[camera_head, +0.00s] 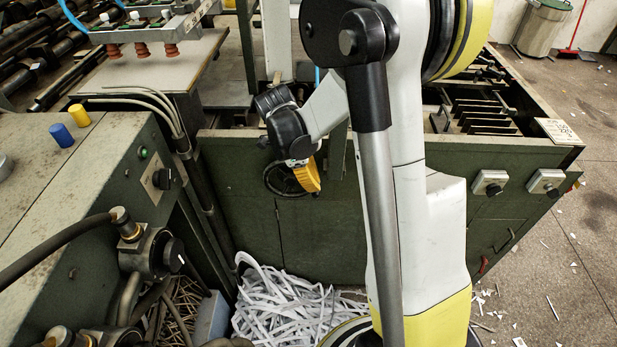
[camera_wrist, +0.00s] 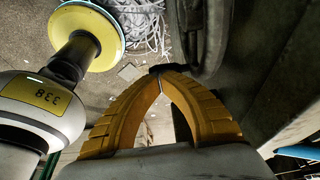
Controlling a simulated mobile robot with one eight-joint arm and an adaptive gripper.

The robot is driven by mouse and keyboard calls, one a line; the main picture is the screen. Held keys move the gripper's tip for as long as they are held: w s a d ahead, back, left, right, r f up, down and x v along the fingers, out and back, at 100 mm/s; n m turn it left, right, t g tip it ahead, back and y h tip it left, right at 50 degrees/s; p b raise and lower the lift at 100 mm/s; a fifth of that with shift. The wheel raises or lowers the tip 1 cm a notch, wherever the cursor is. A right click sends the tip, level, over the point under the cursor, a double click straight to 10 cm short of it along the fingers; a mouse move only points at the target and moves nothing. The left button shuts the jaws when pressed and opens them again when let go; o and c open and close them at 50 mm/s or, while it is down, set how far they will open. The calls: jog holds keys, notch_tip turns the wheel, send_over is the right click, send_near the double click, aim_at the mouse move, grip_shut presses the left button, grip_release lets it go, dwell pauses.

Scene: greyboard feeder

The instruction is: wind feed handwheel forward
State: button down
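The feed handwheel (camera_head: 269,181) is a dark ring on the front of the green machine, left of centre in the head view and partly hidden by my gripper. My gripper (camera_head: 309,176) has yellow fingers and is at the wheel's right side. In the wrist view the wheel's dark rim (camera_wrist: 216,40) runs down just right of the fingers. There the fingers of my gripper (camera_wrist: 160,78) come together at their tips. A dark part lies right at the tips, by the rim. I cannot tell whether it is pinched or only touched.
White paper strips (camera_head: 285,305) pile on the floor below the wheel. A green cabinet (camera_head: 95,180) with hoses and knobs stands to the left. Two control boxes (camera_head: 490,183) (camera_head: 545,182) sit on the machine front at right. The floor at far right is fairly open, with scraps.

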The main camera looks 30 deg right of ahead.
jog(key=shift+d+f, duration=0.15)
jog(key=shift+f, duration=0.15)
jog(key=shift+s+d+f+y+b, duration=0.2)
jog(key=shift+f+y+b, duration=0.15)
jog(key=shift+f, duration=0.4)
jog(key=shift+f+t+y, duration=0.25)
jog(key=shift+t+y, duration=0.1)
jog(key=shift+t, duration=0.15)
jog(key=shift+r, duration=0.1)
